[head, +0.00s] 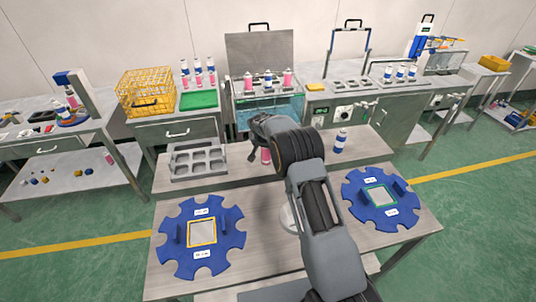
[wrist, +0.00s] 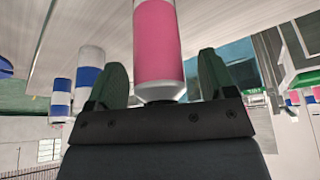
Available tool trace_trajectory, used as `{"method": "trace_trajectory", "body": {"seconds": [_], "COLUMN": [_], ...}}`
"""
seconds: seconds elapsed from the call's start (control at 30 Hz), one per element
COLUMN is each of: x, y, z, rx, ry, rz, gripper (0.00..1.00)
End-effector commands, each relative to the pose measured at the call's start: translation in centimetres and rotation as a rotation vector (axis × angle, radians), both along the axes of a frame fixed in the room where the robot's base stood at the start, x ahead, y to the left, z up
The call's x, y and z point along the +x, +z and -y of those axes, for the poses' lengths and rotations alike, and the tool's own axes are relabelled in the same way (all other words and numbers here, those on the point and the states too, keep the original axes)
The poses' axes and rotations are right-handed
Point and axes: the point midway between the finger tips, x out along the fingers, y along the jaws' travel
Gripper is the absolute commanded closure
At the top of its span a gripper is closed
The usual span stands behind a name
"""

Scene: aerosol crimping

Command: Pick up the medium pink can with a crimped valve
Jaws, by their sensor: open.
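A pink can with a white band (wrist: 157,40) stands upright on the bench, appearing upside down in the wrist view. In the head view its lower part (head: 266,156) shows below my gripper. My gripper (wrist: 162,80) is open, with one dark green finger on each side of the can and gaps between them. In the head view my gripper (head: 258,142) is over the can and hides its upper part. The tapered shoulder shows in the wrist view, but the gripper body hides the valve, so I cannot tell whether it is crimped.
A blue-and-white can (head: 341,141) stands to the right on the bench. A grey rack (head: 197,163) is to the left. Two blue notched discs (head: 225,225) (head: 402,215) lie in front. A water bath (head: 268,112) with several cans is behind.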

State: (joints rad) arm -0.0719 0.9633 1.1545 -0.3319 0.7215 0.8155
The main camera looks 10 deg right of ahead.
Motion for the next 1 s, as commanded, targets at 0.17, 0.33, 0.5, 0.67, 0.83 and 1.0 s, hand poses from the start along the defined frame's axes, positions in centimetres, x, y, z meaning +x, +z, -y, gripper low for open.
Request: {"method": "trace_trajectory", "body": {"seconds": [0.17, 0.33, 0.5, 0.67, 0.83, 1.0], "x": [0.02, 0.02, 0.01, 0.01, 0.01, 0.02], "y": [-0.08, -0.06, -0.06, -0.05, -0.04, -0.03], "z": [0.03, 0.02, 0.03, 0.03, 0.04, 0.03], "rx": [0.000, 0.000, 0.000, 0.000, 0.000, 0.000], "ry": [0.000, 0.000, 0.000, 0.000, 0.000, 0.000], "rz": [0.000, 0.000, 0.000, 0.000, 0.000, 0.000], "gripper": [0.23, 0.36, 0.52, 0.67, 0.83, 0.88]}}
